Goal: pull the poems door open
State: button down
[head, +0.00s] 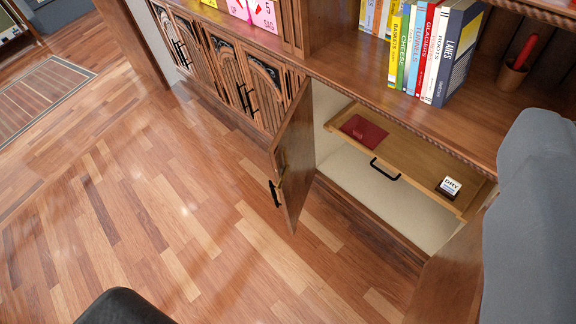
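No door in the head view carries a label that I can read as "poems". One cabinet at the right stands open. Its left wooden door (293,160) is swung out into the room, with a black handle (274,193) on its face. Its right door (447,275) also stands out, at the lower right, and is partly hidden by my grey arm part. Further left, closed carved doors (236,75) have black upright handles. My gripper cannot be made out in this view.
Inside the open cabinet, a wooden drawer (420,183) with a black handle holds a red booklet (364,131) and a small box (449,187). Books (425,50) and a cup (512,75) stand on the counter. The wooden floor (150,215) at left is clear, with a rug (38,100) beyond.

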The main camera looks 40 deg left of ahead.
aim_at(295, 133)
jog(key=i, duration=0.95)
